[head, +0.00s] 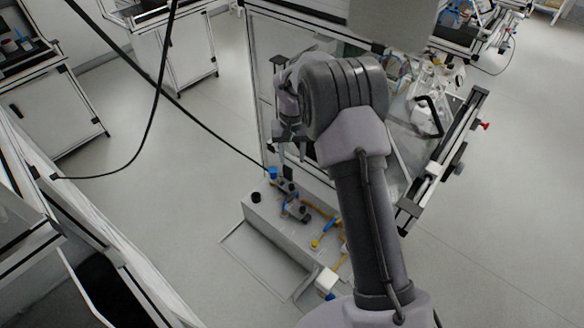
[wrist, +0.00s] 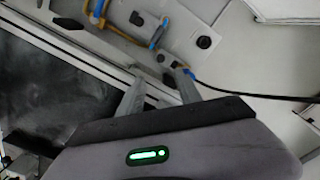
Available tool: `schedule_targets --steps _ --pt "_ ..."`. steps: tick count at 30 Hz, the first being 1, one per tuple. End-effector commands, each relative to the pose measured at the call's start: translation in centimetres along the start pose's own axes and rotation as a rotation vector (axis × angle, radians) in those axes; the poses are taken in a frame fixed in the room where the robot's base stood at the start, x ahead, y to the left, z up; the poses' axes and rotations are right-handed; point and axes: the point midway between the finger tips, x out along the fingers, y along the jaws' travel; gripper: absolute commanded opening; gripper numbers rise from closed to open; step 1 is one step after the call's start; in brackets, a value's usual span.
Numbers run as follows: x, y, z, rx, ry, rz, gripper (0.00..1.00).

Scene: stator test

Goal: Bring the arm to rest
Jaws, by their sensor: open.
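My arm (head: 365,215) rises from the bottom right of the head view and bends over at the top. My gripper (head: 291,152) hangs fingers-down above the back of a light grey box with fittings. In the wrist view my gripper (wrist: 160,86) shows two grey fingers spread apart, with nothing held between them. The fingers appear clear of the fittings, though the exact height above them is hard to tell.
The grey box (head: 262,222) carries blue, yellow and dark fittings. A thin black cable (head: 215,131) runs down to it. A framed bench (head: 440,160) with a black handle stands to the right of my arm. White cabinets (head: 175,60) stand at the left; open floor (head: 170,170) lies between.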

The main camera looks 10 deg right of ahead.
Motion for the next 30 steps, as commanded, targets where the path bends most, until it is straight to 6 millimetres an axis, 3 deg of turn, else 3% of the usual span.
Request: schedule_targets --steps 1,6,21,23,26,27,29,30 --pt "-1.4 0.0 0.0 0.000 0.002 0.000 0.42" --pt "-3.4 0.0 0.0 -0.001 0.000 0.001 0.42" --pt "-3.9 0.0 0.1 0.001 0.004 -0.002 0.42" --pt "-5.7 -0.1 0.7 0.009 0.024 -0.011 0.42" --pt "-11.9 -0.3 3.8 0.040 0.094 -0.049 0.42" --pt "-14.7 -0.4 6.1 0.056 0.128 -0.069 0.42" --pt "-18.3 -0.3 10.1 0.083 0.183 -0.103 0.42" --pt "-20.1 -0.3 13.1 0.100 0.218 -0.126 0.42"
